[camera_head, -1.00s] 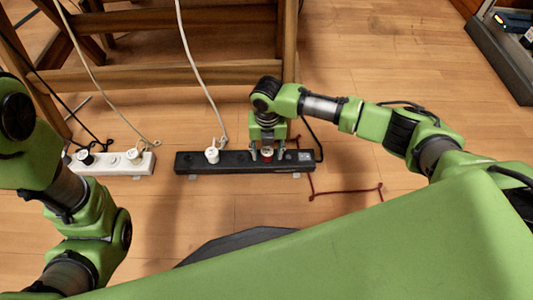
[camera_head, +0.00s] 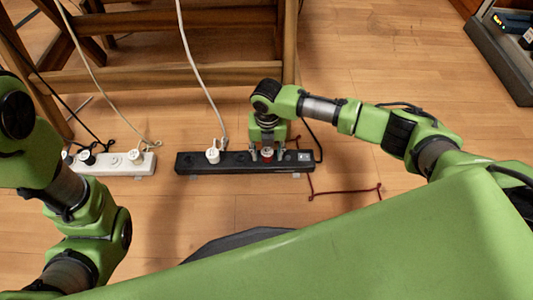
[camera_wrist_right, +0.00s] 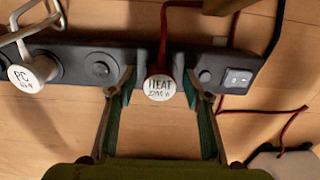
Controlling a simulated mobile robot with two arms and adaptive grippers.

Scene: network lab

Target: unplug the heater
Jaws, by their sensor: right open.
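The heater plug (camera_wrist_right: 159,88) has a round white face with dark lettering that begins with HEAT, and a dark red cord. It sits in the black power strip (camera_wrist_right: 75,53) between an empty socket and the switch end. In the head view the plug (camera_head: 267,153) shows between the fingers. My right gripper (camera_wrist_right: 163,92) is open, with one finger on each side of the plug; I cannot tell whether they touch it. The right gripper (camera_head: 267,155) is over the strip in the head view. My left arm shows at the left, but its gripper is out of view.
A white plug marked PC (camera_wrist_right: 33,72) is in the same strip; it also shows in the head view (camera_head: 213,155). A white strip (camera_head: 125,163) with plugs lies to the left. A wooden frame (camera_head: 180,75) stands behind. Red cord (camera_head: 350,190) lies on the floor.

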